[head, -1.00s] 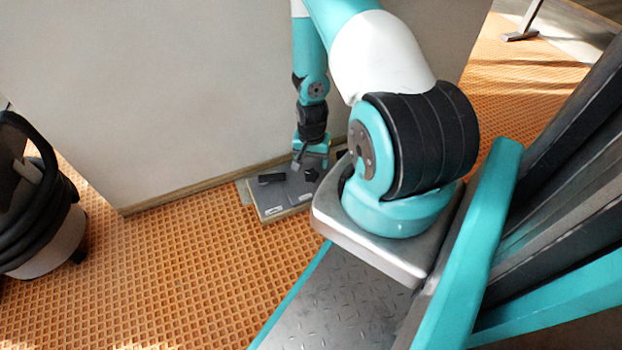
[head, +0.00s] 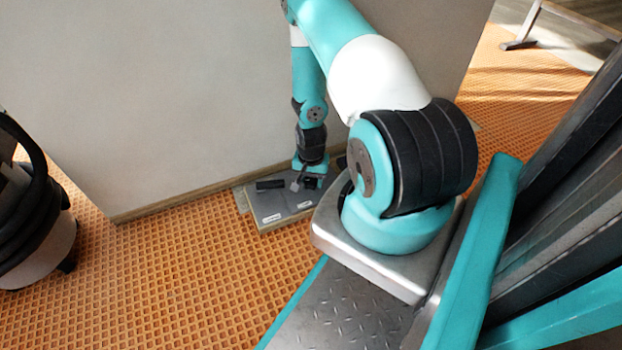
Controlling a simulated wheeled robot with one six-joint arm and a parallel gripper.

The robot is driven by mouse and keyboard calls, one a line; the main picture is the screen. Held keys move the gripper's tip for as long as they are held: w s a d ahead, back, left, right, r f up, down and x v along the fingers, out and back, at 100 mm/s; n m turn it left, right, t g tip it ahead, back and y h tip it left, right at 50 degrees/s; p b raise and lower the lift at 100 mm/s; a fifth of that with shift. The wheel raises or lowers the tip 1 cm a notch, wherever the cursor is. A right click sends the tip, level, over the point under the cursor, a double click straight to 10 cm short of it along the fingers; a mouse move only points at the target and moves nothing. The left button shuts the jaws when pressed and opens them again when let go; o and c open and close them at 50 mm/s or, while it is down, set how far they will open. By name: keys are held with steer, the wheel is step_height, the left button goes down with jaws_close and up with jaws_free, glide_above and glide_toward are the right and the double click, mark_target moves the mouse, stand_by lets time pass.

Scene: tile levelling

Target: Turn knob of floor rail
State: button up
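A grey flat unit (head: 285,207) with black parts and small white labels lies on the floor against the foot of the wall. It appears to be the floor rail. A black bar-shaped part (head: 270,184) lies on its left side, clear of my gripper. My gripper (head: 304,182) points down at the unit's right part, at or just above its surface. A small dark part shows beside the fingertips; I cannot tell whether it is the knob or whether the fingers touch it. The finger opening is too small to make out.
A pale wall (head: 230,90) rises right behind the unit. A black and white vacuum-like machine (head: 30,220) with a hose stands at the far left. The orange grid floor (head: 170,270) between is clear.

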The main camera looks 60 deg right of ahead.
mark_target(311, 180)
steer(key=shift+r+n+p, duration=0.25)
steer(key=shift+n+p, duration=0.75)
steer(key=shift+p, duration=0.25)
steer(key=shift+f+n+p, duration=0.1)
steer(key=shift+n+p, duration=0.6)
steer(key=shift+n, duration=0.3)
steer(key=shift+f+n, duration=0.2)
steer(key=shift+n, duration=0.3)
steer(key=o, duration=0.9)
steer(key=shift+o, duration=0.2)
steer(key=shift+r, duration=0.1)
step_height(311, 180, up, 17)
steer(key=p, duration=0.9)
